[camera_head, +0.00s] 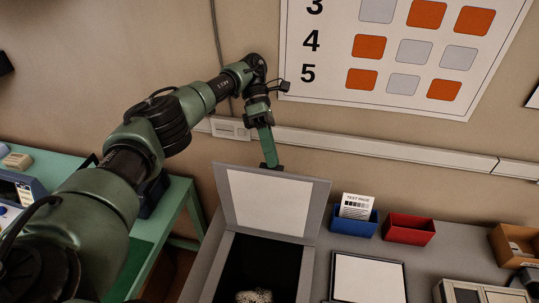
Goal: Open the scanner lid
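The scanner (214,262) is at bottom centre, with its dark glass bed showing. Its grey lid (324,205), with a white inner panel, stands raised and steep at the back of the bed. My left arm comes in from the left, and its gripper (270,167) points down at the lid's top edge. The fingertips are partly hidden at or behind that edge. I cannot tell whether they touch the lid or how far apart they are. My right gripper is out of view.
A blue bin (352,226) with a test page card and a red bin (408,234) stand right of the lid. A framed white panel (368,280) lies in front of them. The wall with a grey rail (375,148) is close behind. A green table (190,207) is at left.

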